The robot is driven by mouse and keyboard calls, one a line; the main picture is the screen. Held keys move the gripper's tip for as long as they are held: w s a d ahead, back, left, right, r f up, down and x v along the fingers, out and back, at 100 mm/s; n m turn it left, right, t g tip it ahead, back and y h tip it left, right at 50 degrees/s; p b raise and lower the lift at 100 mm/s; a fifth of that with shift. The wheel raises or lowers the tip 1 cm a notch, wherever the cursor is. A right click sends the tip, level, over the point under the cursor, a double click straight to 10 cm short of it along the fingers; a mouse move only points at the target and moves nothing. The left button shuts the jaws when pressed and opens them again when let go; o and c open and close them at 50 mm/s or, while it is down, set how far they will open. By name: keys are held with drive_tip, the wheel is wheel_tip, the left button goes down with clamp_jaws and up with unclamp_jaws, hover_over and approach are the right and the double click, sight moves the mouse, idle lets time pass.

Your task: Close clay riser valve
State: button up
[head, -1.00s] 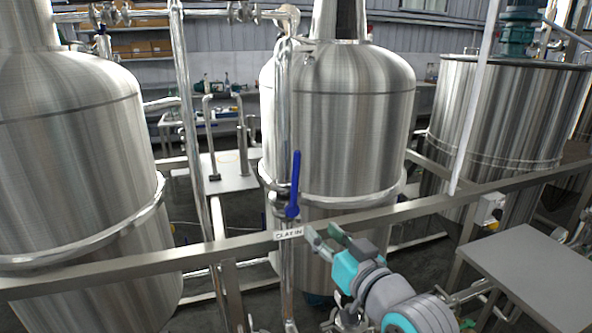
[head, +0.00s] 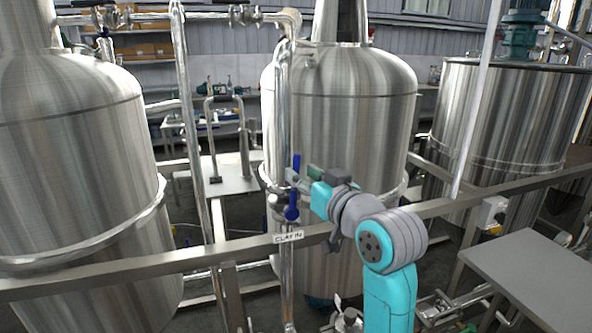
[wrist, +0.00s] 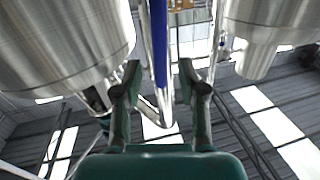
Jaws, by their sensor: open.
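The clay riser valve has a blue lever handle (head: 292,211) that stands upright along the vertical steel riser pipe (head: 286,120). A "CLAY IN" label (head: 288,237) sits just below it on the horizontal beam. My gripper (head: 300,176) is at the upper part of the handle, and its fingers hide some of the handle in the head view. In the wrist view, my open gripper (wrist: 159,80) has one finger on each side of the blue handle (wrist: 159,45). Gaps show between the handle and both fingers.
A large steel tank (head: 350,130) stands close behind the handle, with another tank (head: 70,150) at left. A grey table (head: 535,275) is at lower right.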

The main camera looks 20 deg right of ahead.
sight(298, 171)
drive_tip(key=shift+w+a, duration=0.2)
drive_tip(key=shift+w, duration=0.7)
drive_tip(key=shift+w+a, duration=0.2)
drive_tip(key=shift+w, duration=0.65)
clamp_jaws()
